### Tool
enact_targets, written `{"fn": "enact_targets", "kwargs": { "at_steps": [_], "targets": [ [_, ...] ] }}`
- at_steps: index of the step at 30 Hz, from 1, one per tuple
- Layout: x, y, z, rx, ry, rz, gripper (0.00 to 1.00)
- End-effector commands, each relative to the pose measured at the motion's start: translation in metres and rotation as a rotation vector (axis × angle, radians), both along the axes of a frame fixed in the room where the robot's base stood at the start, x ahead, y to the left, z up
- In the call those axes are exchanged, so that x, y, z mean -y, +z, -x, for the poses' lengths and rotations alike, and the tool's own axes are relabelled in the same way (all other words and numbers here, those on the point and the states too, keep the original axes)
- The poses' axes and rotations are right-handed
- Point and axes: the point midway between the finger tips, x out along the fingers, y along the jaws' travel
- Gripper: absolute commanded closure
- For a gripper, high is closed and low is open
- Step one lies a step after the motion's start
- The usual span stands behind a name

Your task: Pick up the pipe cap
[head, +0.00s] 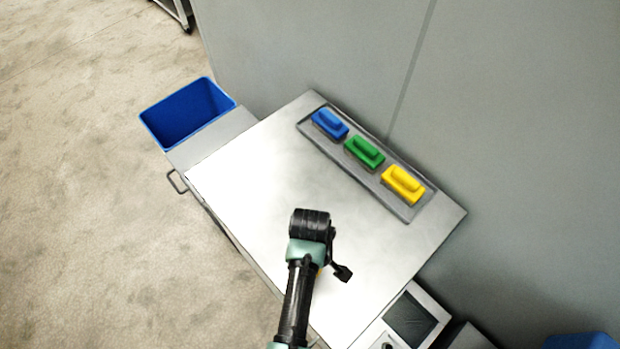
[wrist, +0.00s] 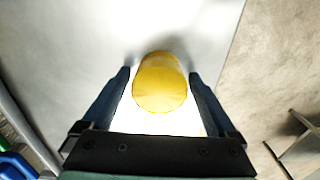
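The pipe cap (wrist: 160,84) is a yellow, rounded cylinder on the bright metal worktop in the wrist view. My gripper (wrist: 160,72) is open, with one dark finger on each side of the cap. A narrow gap seems to show between the fingers and the cap's sides; I cannot tell if either finger touches it. In the head view my arm hides most of the cap, and only a sliver of yellow shows beside the arm.
The metal worktop (head: 250,180) is largely clear. A grey tray (head: 405,212) at its back edge holds blue (head: 329,123), green (head: 364,152) and yellow (head: 403,185) handled blocks. A blue bin (head: 190,112) stands at left. A panel with a screen (head: 410,318) is at the front right.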

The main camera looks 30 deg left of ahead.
Motion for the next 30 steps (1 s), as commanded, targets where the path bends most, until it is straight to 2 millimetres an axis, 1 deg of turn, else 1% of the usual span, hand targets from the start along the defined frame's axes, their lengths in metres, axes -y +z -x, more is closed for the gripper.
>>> {"fn": "enact_targets", "kwargs": {
  "at_steps": [1, 2, 3, 8, 12, 19, 22, 26, 30],
  "targets": [
    [0.0, 0.0, 0.0, 0.0, 0.0, 0.0, 0.18],
    [0.0, 0.0, 0.0, 0.0, 0.0, 0.0, 0.23],
    [0.0, 0.0, 0.0, 0.0, 0.0, 0.0, 0.31],
    [0.0, 0.0, 0.0, 0.0, 0.0, 0.0, 0.59],
    [0.0, 0.0, 0.0, 0.0, 0.0, 0.0, 0.85],
    [0.0, 0.001, 0.0, 0.001, 0.0, -0.001, 0.85],
    [0.0, 0.007, -0.001, 0.004, 0.0, -0.001, 0.85],
    [-0.001, 0.024, -0.001, 0.005, 0.0, -0.001, 0.85],
    [0.0, 0.05, -0.002, 0.006, -0.001, -0.002, 0.85]
  ]
}}
